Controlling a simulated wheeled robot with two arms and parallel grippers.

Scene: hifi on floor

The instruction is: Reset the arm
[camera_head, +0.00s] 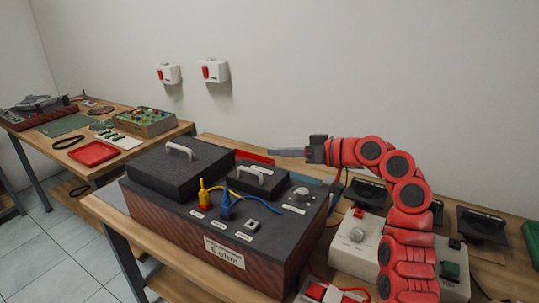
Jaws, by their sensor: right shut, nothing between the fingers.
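My red right arm rises from the lower right and bends to the left at its top. Its dark gripper (275,152) points left above the back of the table. The fingers are shut and hold nothing. The gripper is apart from the large dark box labelled "6 ohm" (285,248), over its far right side. The box carries lids with grey handles, a yellow plug (203,195), a blue plug (225,207) and a knob (301,195). My left gripper is not in view.
A white control unit (347,257) with a knob stands right of the box, partly hidden by my arm. Black speaker-like parts (481,225) stand behind it. A left table holds a red tray (94,153) and a circuit board box (143,122). Red-switch boxes (214,70) hang on the wall.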

